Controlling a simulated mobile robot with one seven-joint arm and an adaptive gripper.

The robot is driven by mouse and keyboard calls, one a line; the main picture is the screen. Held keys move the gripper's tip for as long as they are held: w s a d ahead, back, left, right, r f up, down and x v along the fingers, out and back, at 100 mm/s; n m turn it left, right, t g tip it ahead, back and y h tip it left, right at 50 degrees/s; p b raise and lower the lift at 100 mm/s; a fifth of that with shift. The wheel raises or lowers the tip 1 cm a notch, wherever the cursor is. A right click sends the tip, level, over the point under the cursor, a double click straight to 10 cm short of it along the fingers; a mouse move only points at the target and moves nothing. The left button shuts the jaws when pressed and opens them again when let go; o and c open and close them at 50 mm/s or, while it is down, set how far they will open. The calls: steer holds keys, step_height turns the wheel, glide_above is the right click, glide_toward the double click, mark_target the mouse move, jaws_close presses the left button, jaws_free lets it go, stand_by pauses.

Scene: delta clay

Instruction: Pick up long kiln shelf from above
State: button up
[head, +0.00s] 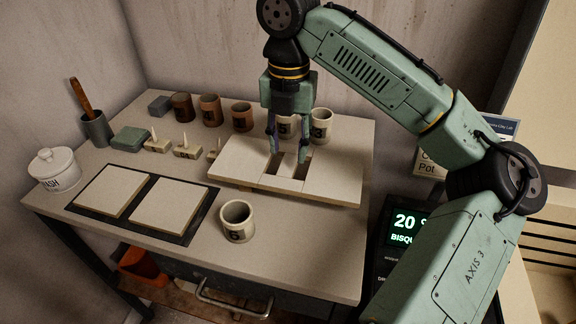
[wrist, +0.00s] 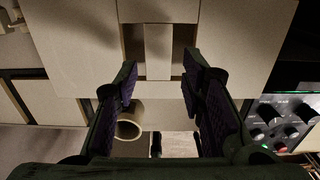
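The long kiln shelf (head: 235,164) is a pale, flat, wide slab lying on the table, with two dark rectangular openings near its middle and a narrow strip between them. The strip (wrist: 158,52) shows in the wrist view, ahead of and between my fingers. My gripper (head: 289,157) points down over the shelf's middle, open, with one finger toward each opening. Nothing is between the fingers. I cannot tell whether the fingertips are above the openings or just entering them.
A pale mug (head: 237,221) stands in front of the shelf. Two square tiles (head: 111,190) lie on a dark mat at left. Several mugs (head: 209,109) line the back, two pale ones close behind my gripper. A lidded jar (head: 53,170) stands at far left.

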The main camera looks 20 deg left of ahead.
mark_target(288, 164)
steer(key=shift+w+a+f, duration=0.15)
steer(key=shift+f, duration=2.05)
steer(key=shift+c, duration=0.2)
jaws_close()
steer(key=shift+r+p, duration=0.1)
steer(key=shift+p, duration=0.2)
